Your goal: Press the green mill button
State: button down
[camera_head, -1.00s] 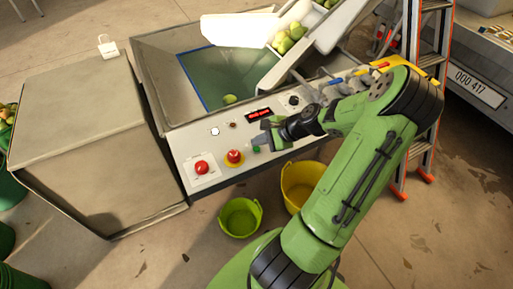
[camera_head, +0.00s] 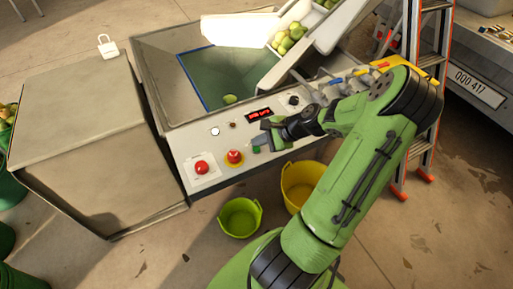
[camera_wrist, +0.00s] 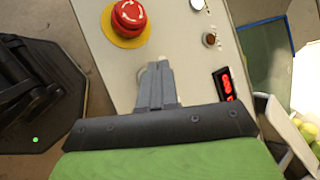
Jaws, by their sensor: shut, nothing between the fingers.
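The green mill button (camera_head: 256,149) is a small green spot on the pale control panel (camera_head: 222,183), right of the red emergency stop (camera_head: 234,157) on its yellow base. My gripper (camera_head: 260,140) is over the panel, just above the green button in the head view. Its grey fingers are shut and empty, and they also show in the wrist view (camera_wrist: 156,72), pointing towards the panel. There, a pale rounded edge (camera_wrist: 140,73) shows beside the fingertips, and I see no green button, which may be hidden behind them. I cannot tell whether the fingers touch the panel.
Another red button (camera_head: 201,168) sits at the panel's left end. A red lit display (camera_head: 259,114), a white button (camera_head: 215,132) and a dark knob (camera_head: 293,100) are further back. A yellow tub (camera_head: 301,184) and a green tub (camera_head: 240,217) stand below. A ladder (camera_head: 424,90) is at right.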

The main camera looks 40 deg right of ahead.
aim_at(259, 149)
jog(key=shift+f, duration=0.4)
jog(key=shift+f, duration=0.4)
dwell(0.4)
jog(key=shift+r, duration=0.15)
jog(key=shift+r+p, duration=0.7)
jog(key=shift+p, duration=0.1)
notch_tip(259, 149, up, 5)
jog(key=p, duration=0.5)
jog(key=shift+r, duration=0.1)
dwell(0.5)
